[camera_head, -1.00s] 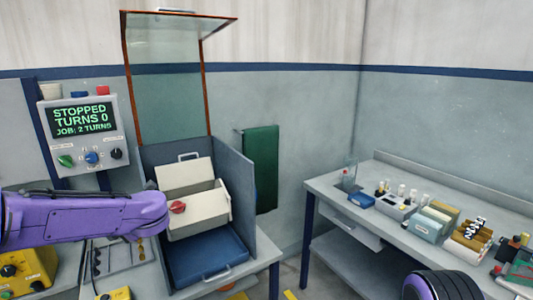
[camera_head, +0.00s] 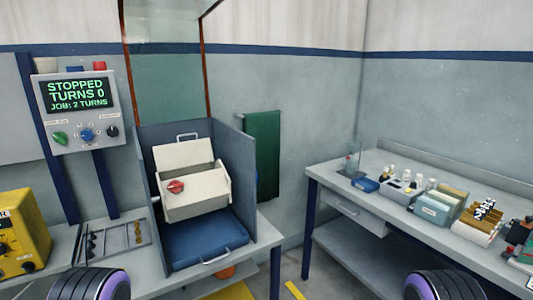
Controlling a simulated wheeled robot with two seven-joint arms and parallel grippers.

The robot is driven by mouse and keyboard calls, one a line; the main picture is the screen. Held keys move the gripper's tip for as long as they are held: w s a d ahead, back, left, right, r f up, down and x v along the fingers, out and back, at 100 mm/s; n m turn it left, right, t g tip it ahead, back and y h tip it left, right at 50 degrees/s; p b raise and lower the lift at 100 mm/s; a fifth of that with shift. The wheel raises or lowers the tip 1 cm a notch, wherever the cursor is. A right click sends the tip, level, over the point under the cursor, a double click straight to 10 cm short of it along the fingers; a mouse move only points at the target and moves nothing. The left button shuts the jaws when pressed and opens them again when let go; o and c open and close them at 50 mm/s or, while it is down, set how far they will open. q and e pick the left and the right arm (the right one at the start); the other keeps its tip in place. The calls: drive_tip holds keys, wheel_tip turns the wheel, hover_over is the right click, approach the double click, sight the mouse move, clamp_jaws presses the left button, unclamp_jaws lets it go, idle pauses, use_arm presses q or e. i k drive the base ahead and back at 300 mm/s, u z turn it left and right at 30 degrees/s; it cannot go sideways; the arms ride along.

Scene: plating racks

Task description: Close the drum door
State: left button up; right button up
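The cream drum (camera_head: 200,196) sits inside a grey open-topped housing on the left bench. Its door (camera_head: 184,153) is a cream panel standing raised and tilted back behind the drum's opening, so the drum is open. A red knob (camera_head: 176,187) is on the drum's front left. Black and purple rounded parts of my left arm (camera_head: 90,285) and my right arm (camera_head: 444,285) show at the bottom edge. The fingers of both grippers are out of view, and neither arm touches the drum.
A transparent guard with an orange frame (camera_head: 206,70) stands raised above the housing (camera_head: 237,170). A blue tray (camera_head: 207,240) lies below the drum. A control box (camera_head: 82,110) reads STOPPED, TURNS 0. The right bench (camera_head: 340,185) holds bottles and boxes.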

sight(179, 154)
drive_tip(key=z, duration=0.05)
drive_tip(key=k, duration=0.5)
drive_tip(key=u, duration=1.85)
drive_tip(key=i, duration=1.3)
drive_tip(key=z, duration=1.75)
